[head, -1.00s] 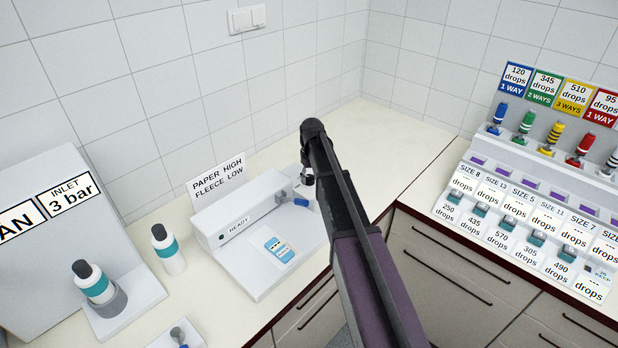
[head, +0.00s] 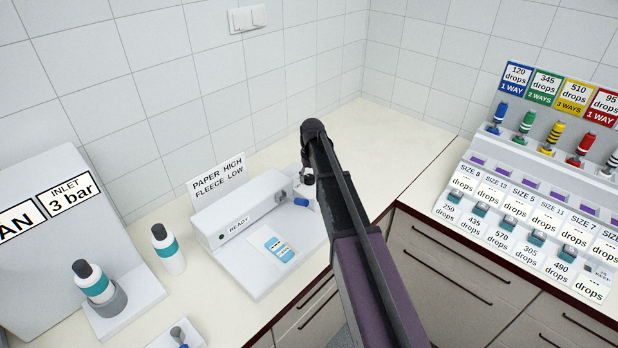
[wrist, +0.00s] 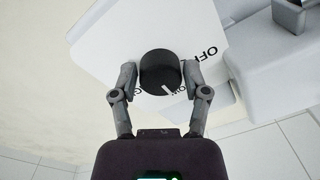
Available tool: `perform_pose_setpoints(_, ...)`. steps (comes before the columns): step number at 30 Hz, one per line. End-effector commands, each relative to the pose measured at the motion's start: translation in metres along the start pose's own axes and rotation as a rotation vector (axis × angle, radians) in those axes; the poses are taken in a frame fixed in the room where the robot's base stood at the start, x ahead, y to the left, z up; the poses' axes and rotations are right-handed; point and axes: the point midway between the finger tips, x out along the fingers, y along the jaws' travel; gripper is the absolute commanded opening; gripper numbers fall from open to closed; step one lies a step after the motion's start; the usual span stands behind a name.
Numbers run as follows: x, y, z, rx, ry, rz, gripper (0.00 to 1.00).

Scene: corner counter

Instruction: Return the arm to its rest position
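In the wrist view my gripper (wrist: 160,72) has its two grey fingers apart, one on each side of a round black knob (wrist: 158,72) with a white mark. Narrow gaps seem to show between fingers and knob, so they look open around it; I cannot rule out light contact. The knob sits on a white panel (wrist: 105,45) with lettering including "OFF", partly covered. In the head view my dark arm (head: 350,215) reaches over the counter to the right end of the white "READY" device (head: 230,247).
A "PAPER HIGH FLEECE LOW" sign (head: 218,175) stands behind the device, and a blue-and-white packet (head: 279,249) lies on it. Bottles (head: 168,250) stand at left. A drops rack (head: 540,190) fills the right counter. The back corner counter (head: 375,130) is clear.

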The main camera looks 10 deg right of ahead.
Motion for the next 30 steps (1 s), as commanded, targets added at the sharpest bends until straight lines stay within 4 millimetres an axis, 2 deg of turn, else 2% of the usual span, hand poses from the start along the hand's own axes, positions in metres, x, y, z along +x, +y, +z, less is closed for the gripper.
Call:
perform_pose_setpoints(1,0.000,0.000,0.000,0.000,0.001,0.000,0.84)
perform_pose_setpoints(2,0.000,0.000,0.000,0.000,0.002,0.000,0.89)
perform_pose_setpoints(17,-0.004,0.000,-0.002,-0.001,0.006,0.000,0.89)
perform_pose_setpoints(23,-0.019,-0.001,-0.002,-0.001,0.006,0.000,0.89)
perform_pose_setpoints(30,-0.055,-0.002,-0.002,-0.001,0.006,0.000,0.89)
